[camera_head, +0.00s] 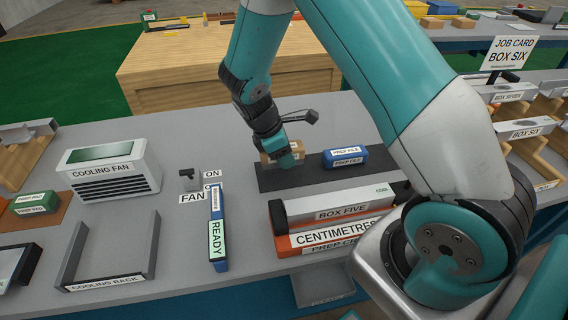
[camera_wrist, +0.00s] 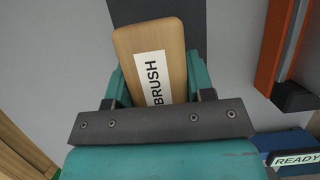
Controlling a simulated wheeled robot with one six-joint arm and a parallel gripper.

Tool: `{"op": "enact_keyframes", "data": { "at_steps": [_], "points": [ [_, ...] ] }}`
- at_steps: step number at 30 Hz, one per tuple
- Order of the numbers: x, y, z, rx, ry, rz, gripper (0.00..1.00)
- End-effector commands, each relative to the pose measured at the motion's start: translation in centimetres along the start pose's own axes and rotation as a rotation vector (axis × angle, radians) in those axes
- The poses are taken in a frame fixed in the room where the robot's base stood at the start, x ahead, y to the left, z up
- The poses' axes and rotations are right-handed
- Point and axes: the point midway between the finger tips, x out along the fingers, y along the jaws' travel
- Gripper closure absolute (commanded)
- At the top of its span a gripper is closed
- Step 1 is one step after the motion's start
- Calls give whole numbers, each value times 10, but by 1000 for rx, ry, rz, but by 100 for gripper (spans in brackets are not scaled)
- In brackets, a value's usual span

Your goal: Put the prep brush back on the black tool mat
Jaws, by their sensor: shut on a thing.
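The prep brush (camera_wrist: 155,50) is a tan wooden block with a white label reading BRUSH in the wrist view. My gripper (camera_wrist: 158,78) is shut on it, with a teal finger on each side. In the head view the brush (camera_head: 270,149) and my gripper (camera_head: 284,157) are over the left end of the black tool mat (camera_head: 290,182). The dark mat also shows beyond the brush in the wrist view (camera_wrist: 150,10). I cannot tell whether the brush touches the mat. My gripper hides part of the brush in the head view.
A blue prep file (camera_head: 345,158) lies on the mat to the right. A blue READY gauge (camera_head: 217,228), a fan switch (camera_head: 190,180) and a cooling fan (camera_head: 105,170) stand to the left. Bare grey table lies left of the mat.

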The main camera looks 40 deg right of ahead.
Motion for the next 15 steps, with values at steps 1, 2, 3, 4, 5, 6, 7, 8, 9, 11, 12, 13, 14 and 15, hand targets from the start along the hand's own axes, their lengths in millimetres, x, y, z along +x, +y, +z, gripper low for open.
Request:
{"op": "enact_keyframes", "data": {
  "at_steps": [1,2,3,4,5,6,7,8,9,11,12,13,14,15],
  "points": [
    [6,-1,-2,-1,-1,-3,86],
    [10,-1,-4,-1,-2,-4,86],
    [16,-1,-6,-2,-2,-5,86],
    [20,-1,-8,-2,-1,-4,86],
    [24,-1,-10,-2,-2,-4,86],
    [29,-1,-12,-2,-1,-4,86],
    [31,0,-13,-1,0,-2,86],
    [33,0,-14,-1,0,-2,86],
    [34,0,-14,-1,0,-1,86],
    [35,0,-14,0,1,-1,86],
    [34,0,-14,0,1,0,86],
    [34,0,-14,0,1,-1,86],
    [34,0,-14,0,1,-1,86],
    [34,0,-14,0,0,-1,86]
  ]
}}
